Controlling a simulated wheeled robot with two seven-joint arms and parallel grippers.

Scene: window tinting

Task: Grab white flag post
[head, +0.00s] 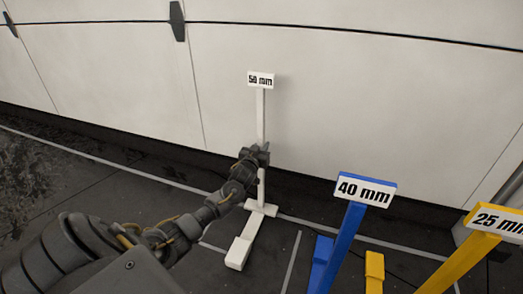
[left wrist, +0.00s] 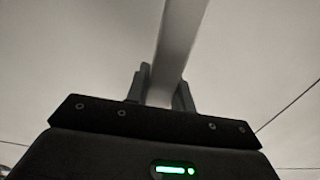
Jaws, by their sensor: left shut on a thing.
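The white flag post (head: 261,115) stands upright on the dark floor near the pale wall, with a "50 mm" sign on top and a white foot (head: 241,247). My left gripper (head: 257,153) is shut on its pole, below the middle of the post. In the left wrist view the pole (left wrist: 182,35) runs up from between the two fingers (left wrist: 160,85). My right gripper is not in view.
A blue post (head: 345,235) marked "40 mm" and a yellow post (head: 465,258) marked "25 mm" stand to the right. A pale panelled wall (head: 380,100) is close behind the white post. The floor left of the post is clear.

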